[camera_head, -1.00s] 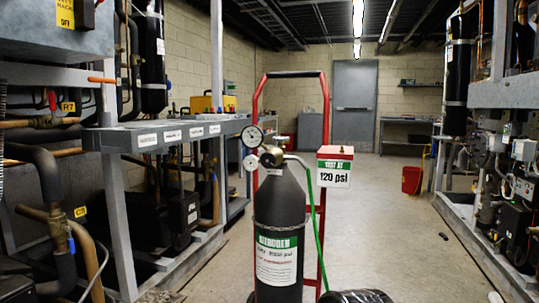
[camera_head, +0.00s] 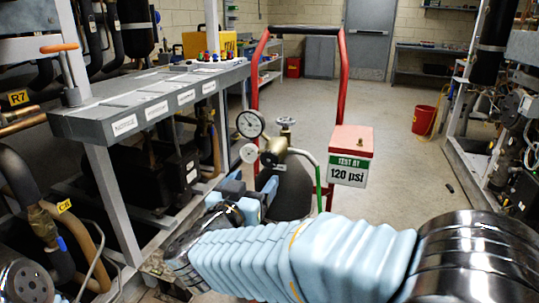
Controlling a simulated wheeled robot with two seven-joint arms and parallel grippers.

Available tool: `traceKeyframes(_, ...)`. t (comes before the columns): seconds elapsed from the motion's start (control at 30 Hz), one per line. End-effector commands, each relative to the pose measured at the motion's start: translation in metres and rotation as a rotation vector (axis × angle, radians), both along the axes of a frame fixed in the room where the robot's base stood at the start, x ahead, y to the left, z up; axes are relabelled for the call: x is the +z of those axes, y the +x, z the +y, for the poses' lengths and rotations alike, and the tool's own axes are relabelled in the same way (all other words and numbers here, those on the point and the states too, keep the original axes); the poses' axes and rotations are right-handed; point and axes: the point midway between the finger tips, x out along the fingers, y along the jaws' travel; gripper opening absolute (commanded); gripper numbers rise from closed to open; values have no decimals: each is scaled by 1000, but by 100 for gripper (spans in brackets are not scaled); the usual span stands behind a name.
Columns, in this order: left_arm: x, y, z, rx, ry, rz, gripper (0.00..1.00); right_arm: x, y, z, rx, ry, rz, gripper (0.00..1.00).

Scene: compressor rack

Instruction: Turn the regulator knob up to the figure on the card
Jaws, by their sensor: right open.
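A brass regulator (camera_head: 274,152) sits on top of the dark nitrogen cylinder (camera_head: 292,192). Its larger gauge (camera_head: 250,124) and smaller gauge (camera_head: 249,153) face me, but their readings are too small to tell. The regulator knob (camera_head: 268,160) seems to be at the front of the brass body, hard to make out. The card (camera_head: 350,171) reads "TEST AT 120 psi" on a red box. My right gripper (camera_head: 250,188) is open and empty, its blue fingers just below and in front of the regulator, apart from the knob as far as I can tell. My left gripper is out of view.
A red trolley frame (camera_head: 342,75) stands around the cylinder. A green hose (camera_head: 318,185) runs down beside it. A grey rack shelf (camera_head: 150,100) with labels is close on the left. Open floor (camera_head: 400,150) lies to the right, with a red bucket (camera_head: 424,120).

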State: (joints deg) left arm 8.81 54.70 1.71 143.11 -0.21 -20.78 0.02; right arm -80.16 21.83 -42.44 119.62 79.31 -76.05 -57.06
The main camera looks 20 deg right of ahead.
Motion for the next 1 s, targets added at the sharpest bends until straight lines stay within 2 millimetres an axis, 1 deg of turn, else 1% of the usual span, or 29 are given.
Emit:
traceKeyframes(0.03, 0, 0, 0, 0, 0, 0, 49, 0, 10, -7, -4, 0, -1, 76)
traceKeyframes(0.2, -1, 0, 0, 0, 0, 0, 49, 0, 43, -30, -3, -2, -1, 76)
traceKeyframes(0.3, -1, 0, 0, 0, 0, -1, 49, 0, 61, -41, -3, -1, -2, 76)
traceKeyframes(0.43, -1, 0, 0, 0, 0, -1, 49, 0, 77, -52, -1, -1, -1, 76)
traceKeyframes(0.6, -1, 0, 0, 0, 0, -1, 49, 0, 87, -58, 2, -1, -1, 76)
traceKeyframes(0.87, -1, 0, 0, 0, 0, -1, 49, 0, 89, -59, 3, -1, -1, 76)
traceKeyframes(0.97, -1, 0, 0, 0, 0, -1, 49, 0, 89, -59, 3, -1, -1, 63)
traceKeyframes(1.0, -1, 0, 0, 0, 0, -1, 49, 0, 88, -59, 3, -1, -1, 57)
